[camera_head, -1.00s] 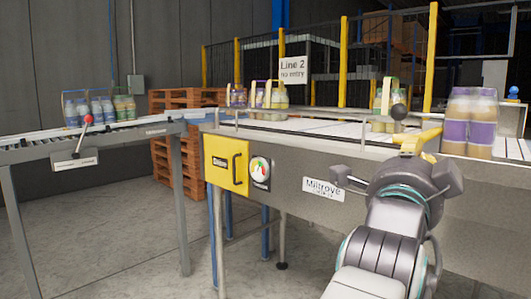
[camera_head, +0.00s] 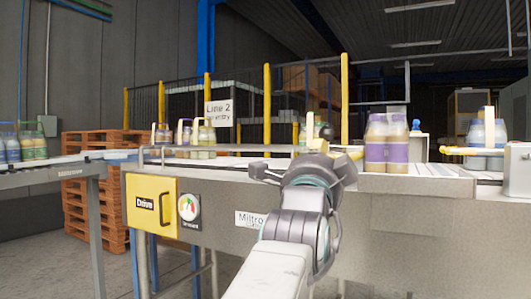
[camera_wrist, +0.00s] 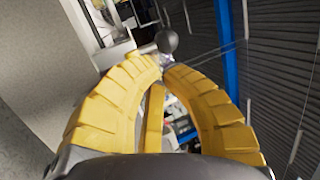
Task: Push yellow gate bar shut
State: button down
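A yellow bar (camera_head: 474,151), which looks like the gate bar, lies roughly level at the far right in the head view. My gripper (camera_wrist: 162,69) has yellow fingers whose tips come together in the wrist view, with nothing seen held. In the head view my gripper (camera_head: 352,153) is at the conveyor's front edge, well left of the bar and apart from it. A thin yellow strip shows between my fingers; I cannot tell what it is.
A black ball knob (camera_head: 326,131) stands just beyond my gripper and also shows in the wrist view (camera_wrist: 166,41). A purple-labelled bottle pack (camera_head: 386,147) stands on the conveyor (camera_head: 430,186) between my gripper and the bar. A yellow drive panel (camera_head: 151,207) is at left.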

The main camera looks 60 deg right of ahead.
aim_at(327, 141)
jog(key=shift+b+x, duration=0.95)
jog(key=shift+x, duration=2.15)
jog(key=shift+d, duration=0.15)
